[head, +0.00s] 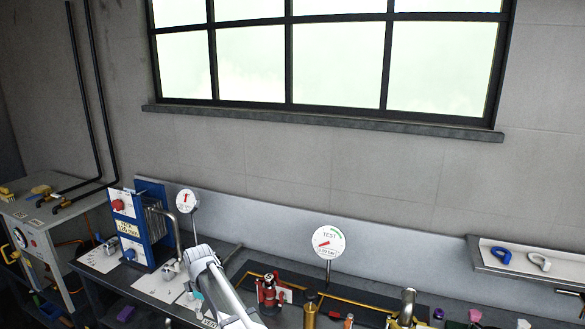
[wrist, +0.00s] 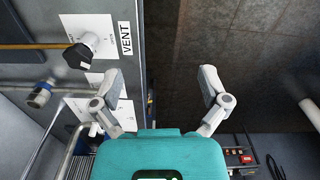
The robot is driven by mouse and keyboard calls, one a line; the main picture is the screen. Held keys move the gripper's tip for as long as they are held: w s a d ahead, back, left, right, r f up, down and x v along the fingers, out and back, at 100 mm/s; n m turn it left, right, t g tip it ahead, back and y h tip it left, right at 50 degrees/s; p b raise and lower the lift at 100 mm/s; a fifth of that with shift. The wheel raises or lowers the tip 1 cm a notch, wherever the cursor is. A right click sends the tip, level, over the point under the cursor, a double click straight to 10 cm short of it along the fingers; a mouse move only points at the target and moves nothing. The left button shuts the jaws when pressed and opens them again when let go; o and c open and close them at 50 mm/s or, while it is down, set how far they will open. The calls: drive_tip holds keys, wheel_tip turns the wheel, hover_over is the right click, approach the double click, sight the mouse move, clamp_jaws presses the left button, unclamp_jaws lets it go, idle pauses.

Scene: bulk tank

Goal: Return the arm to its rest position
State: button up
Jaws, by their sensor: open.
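My arm, white and grey, rises from the bottom edge in the head view and bends over the front of the bench, left of the middle. My gripper shows in the wrist view (wrist: 161,86), with its two grey fingers spread wide apart and nothing between them. Its teal body fills the bottom middle of that view. The fingers are beside a grey panel edge, with dark tiled floor behind the gap. In the head view the fingers cannot be made out.
A black knob (wrist: 78,56) on a white fitting stands near the VENT label (wrist: 125,38), left of the fingers. The bench carries a blue plate unit (head: 150,236), a TEST gauge (head: 328,242), a red fitting (head: 268,291) and a brass cylinder (head: 310,310).

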drive_tip(key=s+d+f+m+b, duration=0.2)
drive_tip(key=d, duration=0.6)
drive_tip(key=s+d+f+m+b, duration=0.1)
drive_tip(key=d+f+m+b, duration=0.15)
drive_tip(key=d, duration=0.65)
drive_tip(key=s+d+f+m+b, duration=0.1)
drive_tip(key=s+d+m, duration=0.15)
drive_tip(key=d, duration=0.55)
drive_tip(key=s+d+f+m+b, duration=0.2)
drive_tip(key=s+d, duration=0.3)
drive_tip(key=d, duration=0.4)
drive_tip(key=s+d+f+m+b, duration=0.2)
drive_tip(key=s+d+m, duration=0.3)
drive_tip(key=d, duration=0.4)
drive_tip(key=shift+s+d+f+m, duration=0.25)
drive_tip(key=shift+s+f+m, duration=0.05)
drive_tip(key=shift+s, duration=0.05)
drive_tip(key=shift+d, duration=0.1)
